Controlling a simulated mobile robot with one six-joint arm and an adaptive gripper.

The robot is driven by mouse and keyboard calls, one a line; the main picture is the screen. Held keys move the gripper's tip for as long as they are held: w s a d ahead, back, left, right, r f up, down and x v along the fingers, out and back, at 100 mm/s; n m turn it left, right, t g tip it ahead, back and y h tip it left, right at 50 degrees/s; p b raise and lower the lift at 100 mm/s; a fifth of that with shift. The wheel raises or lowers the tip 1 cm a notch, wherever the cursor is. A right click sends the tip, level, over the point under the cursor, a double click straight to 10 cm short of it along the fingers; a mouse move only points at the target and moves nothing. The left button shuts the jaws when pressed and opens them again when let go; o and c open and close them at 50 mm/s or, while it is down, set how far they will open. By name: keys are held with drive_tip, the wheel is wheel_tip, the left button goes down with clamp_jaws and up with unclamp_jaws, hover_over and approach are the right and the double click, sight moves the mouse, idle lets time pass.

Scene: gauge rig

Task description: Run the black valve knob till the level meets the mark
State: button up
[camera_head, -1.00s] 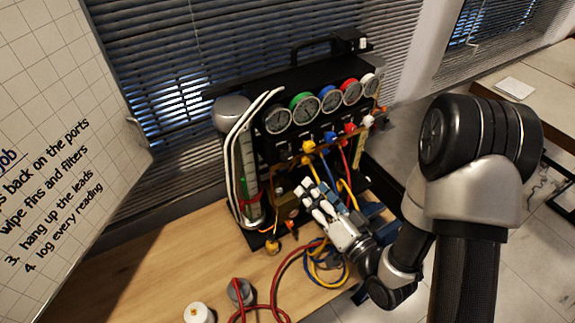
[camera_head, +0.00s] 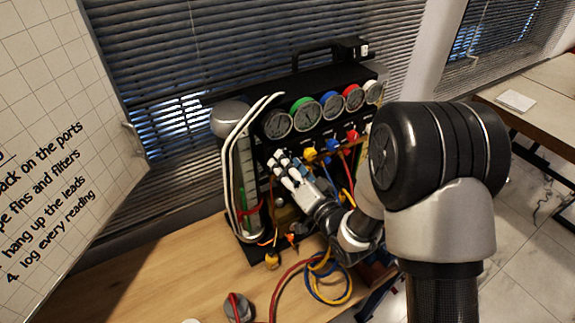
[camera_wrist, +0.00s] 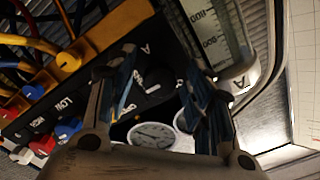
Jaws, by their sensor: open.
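The black valve knob (camera_wrist: 150,88) shows in the wrist view between the two fingers of my gripper (camera_wrist: 160,62), against the dark panel. The fingers are apart on either side of it; I cannot tell whether they touch it. In the head view my gripper (camera_head: 282,160) is at the panel's left part, below the gauges, and the knob is hidden there. The level tube (camera_head: 246,170) stands left of my gripper, with green inside. Its printed scale shows in the wrist view (camera_wrist: 212,30). The level and the mark are too small to read.
Several gauges (camera_head: 306,113) line the top of the rig. Yellow, blue and red knobs (camera_head: 310,154) and hoses crowd the right of my gripper. Loose red, yellow and blue hoses (camera_head: 328,285) lie on the wooden bench (camera_head: 160,275). A whiteboard (camera_head: 60,120) stands at left.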

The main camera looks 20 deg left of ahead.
drive_tip(key=shift+c, duration=0.4)
drive_tip(key=c, duration=1)
drive_tip(key=shift+f+n+b, duration=0.1)
drive_tip(key=shift+n+b, duration=0.3)
drive_tip(key=shift+b, duration=0.35)
drive_tip(key=n+b, duration=0.2)
drive_tip(key=b, duration=0.2)
drive_tip(key=shift+f+n, duration=0.1)
drive_tip(key=shift+n, duration=0.3)
drive_tip(key=n+b, duration=0.5)
drive_tip(key=b, duration=0.3)
drive_tip(key=shift+n, duration=0.3)
drive_tip(key=n+b, duration=0.4)
drive_tip(key=b, duration=0.2)
drive_tip(key=n+b, duration=0.4)
drive_tip(key=shift+n+b, duration=0.3)
drive_tip(key=shift+b, duration=0.1)
drive_tip(key=shift+w+r, duration=0.1)
drive_tip(key=shift+r, duration=0.15)
